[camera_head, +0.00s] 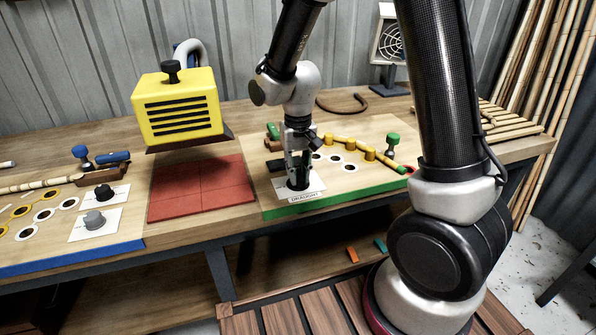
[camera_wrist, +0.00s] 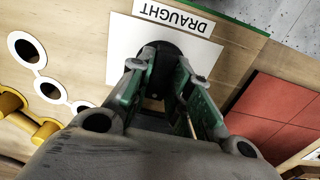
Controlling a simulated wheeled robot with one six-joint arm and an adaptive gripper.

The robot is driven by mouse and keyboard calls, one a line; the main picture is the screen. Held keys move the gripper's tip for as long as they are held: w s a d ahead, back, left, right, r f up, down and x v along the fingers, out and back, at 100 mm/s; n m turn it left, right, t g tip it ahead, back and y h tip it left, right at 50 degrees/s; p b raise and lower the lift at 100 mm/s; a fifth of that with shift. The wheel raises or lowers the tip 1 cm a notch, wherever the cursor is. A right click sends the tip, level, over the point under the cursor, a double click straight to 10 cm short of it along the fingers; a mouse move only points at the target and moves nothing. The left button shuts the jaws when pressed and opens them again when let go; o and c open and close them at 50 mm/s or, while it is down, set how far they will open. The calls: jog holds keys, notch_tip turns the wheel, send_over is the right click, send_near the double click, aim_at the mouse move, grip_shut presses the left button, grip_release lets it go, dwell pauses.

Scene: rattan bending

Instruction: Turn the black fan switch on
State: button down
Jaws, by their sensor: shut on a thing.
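The black fan switch (camera_wrist: 160,50) is a round dark knob on a white plate (camera_wrist: 121,42) labelled DRAUGHT, seen upside down in the wrist view. In the head view the switch (camera_head: 298,184) stands at the front of the green-edged board, mostly covered by my gripper. My gripper (camera_head: 298,165) points straight down over it. In the wrist view its two green-lined fingers (camera_wrist: 165,88) are shut on the sides of the knob. The knob's pointer mark is hidden. A framed fan (camera_head: 391,45) stands at the back right; I cannot tell whether it spins.
A red tiled pad (camera_head: 197,188) lies left of the board, under a yellow vented hood (camera_head: 178,104). A black knob (camera_head: 103,193) and a grey knob (camera_head: 95,220) sit further left. Yellow pegs and a green-topped clamp (camera_head: 392,142) stand right of my gripper.

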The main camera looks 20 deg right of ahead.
aim_at(298, 174)
jog(key=shift+w, duration=0.1)
jog(key=c, duration=1.3)
grip_release()
jog(key=shift+r, duration=0.1)
notch_tip(298, 174, up, 12)
jog(key=shift+f, duration=0.1)
jog(key=s+d+r+t, duration=0.1)
jog(key=s+d+r, duration=0.2)
jog(key=s+d, duration=0.2)
jog(key=s+d+r+t, duration=0.2)
jog(key=s+d, duration=0.3)
jog(key=s, duration=0.3)
jog(key=s+d+r+t, duration=0.1)
jog(key=s+d+r, duration=0.3)
jog(key=s+d, duration=0.1)
jog(key=shift+s+r, duration=0.25)
jog(key=shift+s, duration=0.6)
